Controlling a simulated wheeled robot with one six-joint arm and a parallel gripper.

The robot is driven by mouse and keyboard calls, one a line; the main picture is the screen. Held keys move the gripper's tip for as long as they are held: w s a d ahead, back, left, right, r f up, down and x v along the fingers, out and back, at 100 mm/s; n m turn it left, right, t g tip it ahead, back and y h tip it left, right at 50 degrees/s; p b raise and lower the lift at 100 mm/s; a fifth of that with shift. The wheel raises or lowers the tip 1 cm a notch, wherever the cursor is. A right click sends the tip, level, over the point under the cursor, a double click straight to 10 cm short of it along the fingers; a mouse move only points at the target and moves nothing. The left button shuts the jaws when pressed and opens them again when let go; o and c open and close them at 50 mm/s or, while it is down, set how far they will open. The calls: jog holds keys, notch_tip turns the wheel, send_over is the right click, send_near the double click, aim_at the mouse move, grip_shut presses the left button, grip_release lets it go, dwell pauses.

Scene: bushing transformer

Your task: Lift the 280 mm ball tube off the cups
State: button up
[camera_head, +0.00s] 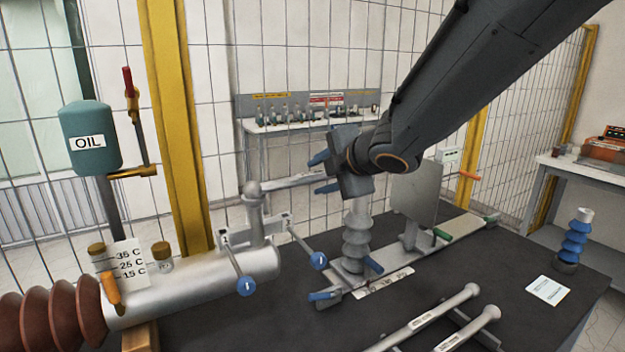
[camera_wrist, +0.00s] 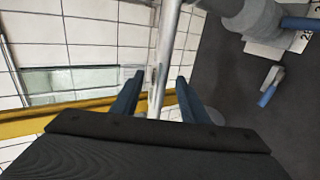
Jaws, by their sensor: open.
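A grey ball tube (camera_head: 295,182) lies roughly level, its left end at the top of the short post (camera_head: 254,212) on the white cylinder. Its right end runs behind my gripper (camera_head: 321,173), above the grey ribbed insulator (camera_head: 356,240). The cup on that side is hidden. My gripper is open, its blue fingers above and below the tube in the head view. In the wrist view the tube (camera_wrist: 165,50) passes between the fingers of my gripper (camera_wrist: 157,85), with space visible on both sides. I cannot read a length on this tube.
Two more ball-ended tubes (camera_head: 430,315) lie at the front right of the dark table (camera_head: 545,300). Blue-knobbed clamp handles (camera_head: 246,286) stick out in front. A grey plate (camera_head: 417,192) stands right of the insulator. A wire fence (camera_head: 220,130) runs behind.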

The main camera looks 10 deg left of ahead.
jog(key=shift+w, duration=0.1)
grip_shut()
dwell(0.4)
